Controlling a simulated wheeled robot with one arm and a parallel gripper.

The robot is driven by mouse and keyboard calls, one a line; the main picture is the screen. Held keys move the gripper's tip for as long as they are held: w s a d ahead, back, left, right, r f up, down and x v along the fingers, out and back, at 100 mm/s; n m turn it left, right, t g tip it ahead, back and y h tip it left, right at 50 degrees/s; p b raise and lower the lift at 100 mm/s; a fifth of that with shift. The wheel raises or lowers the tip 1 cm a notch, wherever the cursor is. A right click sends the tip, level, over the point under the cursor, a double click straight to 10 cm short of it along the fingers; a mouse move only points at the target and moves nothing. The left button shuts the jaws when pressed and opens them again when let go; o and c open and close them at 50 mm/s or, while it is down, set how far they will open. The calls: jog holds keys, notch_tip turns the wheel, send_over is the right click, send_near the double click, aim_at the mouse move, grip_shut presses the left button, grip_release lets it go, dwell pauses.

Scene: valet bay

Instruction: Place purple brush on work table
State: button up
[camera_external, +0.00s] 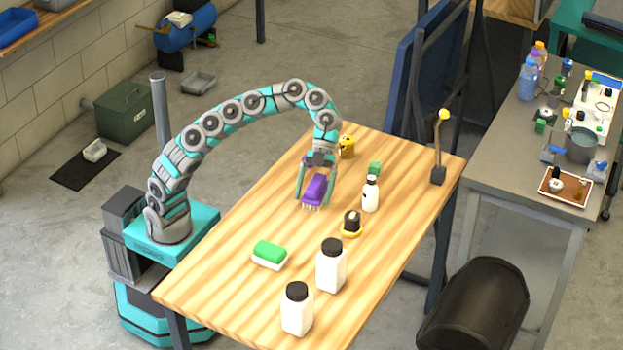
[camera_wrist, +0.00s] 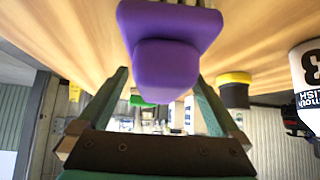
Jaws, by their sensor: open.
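The purple brush (camera_external: 314,188), with pale bristles below, is at the work table (camera_external: 215,257), toward the far half. It looks upright with its bristles at the wood. My gripper (camera_external: 314,192) is at the brush from above, its fingers apart on either side. In the wrist view the purple brush (camera_wrist: 165,50) fills the upper middle, and the open fingers of my gripper (camera_wrist: 165,85) stand to its left and right with gaps. Whether the bristles fully touch the wood is hard to tell.
A white bottle (camera_external: 370,194), a black and yellow item (camera_external: 351,223) and a yellow item (camera_external: 347,147) stand near the brush. A green and white brush (camera_external: 269,254) and two black-capped jars (camera_external: 331,264) (camera_external: 297,308) are nearer. A lamp (camera_external: 439,150) stands at the right edge.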

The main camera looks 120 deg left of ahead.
jog(key=shift+x, duration=1.2)
jog(key=c, duration=1.5)
jog(key=shift+c, duration=0.2)
jog(key=shift+r, duration=0.1)
jog(key=shift+r, duration=1)
notch_tip(320, 180, up, 6)
jog(key=p, duration=0.3)
jog(key=shift+f, duration=0.1)
jog(key=shift+a+r, duration=0.1)
jog(key=shift+r, duration=0.85)
